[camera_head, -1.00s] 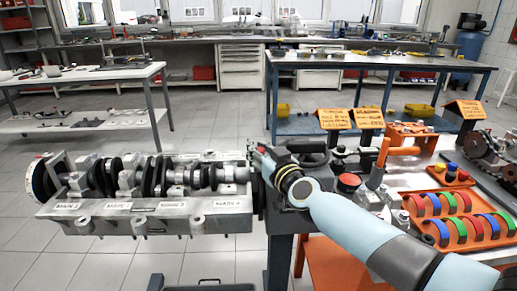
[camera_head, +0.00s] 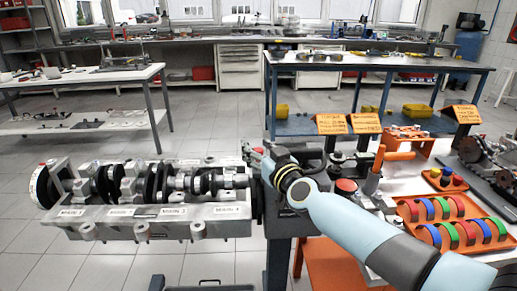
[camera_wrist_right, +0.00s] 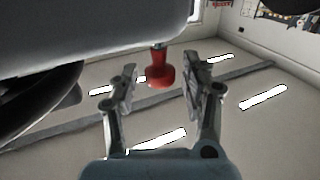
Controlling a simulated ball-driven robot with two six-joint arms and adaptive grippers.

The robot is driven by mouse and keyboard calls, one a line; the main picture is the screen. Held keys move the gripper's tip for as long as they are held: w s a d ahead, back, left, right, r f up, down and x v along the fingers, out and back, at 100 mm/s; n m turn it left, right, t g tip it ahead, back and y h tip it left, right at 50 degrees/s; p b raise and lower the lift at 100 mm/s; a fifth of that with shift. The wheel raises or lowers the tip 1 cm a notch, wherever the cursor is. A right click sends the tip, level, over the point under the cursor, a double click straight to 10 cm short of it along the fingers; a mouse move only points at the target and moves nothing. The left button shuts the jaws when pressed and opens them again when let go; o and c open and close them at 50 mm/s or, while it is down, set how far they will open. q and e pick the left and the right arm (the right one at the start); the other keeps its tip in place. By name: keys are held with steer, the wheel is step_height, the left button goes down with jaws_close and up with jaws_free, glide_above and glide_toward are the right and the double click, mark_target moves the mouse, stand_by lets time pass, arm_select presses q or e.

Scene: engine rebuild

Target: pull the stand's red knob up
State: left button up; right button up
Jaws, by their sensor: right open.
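The red knob (camera_wrist_right: 159,70) shows in the right wrist view, on a short stem under a large pale grey body. My right gripper (camera_wrist_right: 158,88) is open, with one finger on each side of the knob and a visible gap on both sides. In the head view my right gripper (camera_head: 262,160) is at the right end of the engine block (camera_head: 155,222), by the top of the stand (camera_head: 280,252). The arm hides much of that spot, and I cannot clearly make out the knob there. My left gripper is not in view.
The block holds a crankshaft (camera_head: 150,180). To the right, a bench carries an orange tray (camera_head: 408,228) with coloured half rings, a red-topped part (camera_head: 345,186) and an orange handle (camera_head: 378,160). Floor left of the block is clear.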

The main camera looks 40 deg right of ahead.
steer(key=s+a, duration=0.2)
steer(key=s, duration=1)
steer(key=shift+w, duration=0.1)
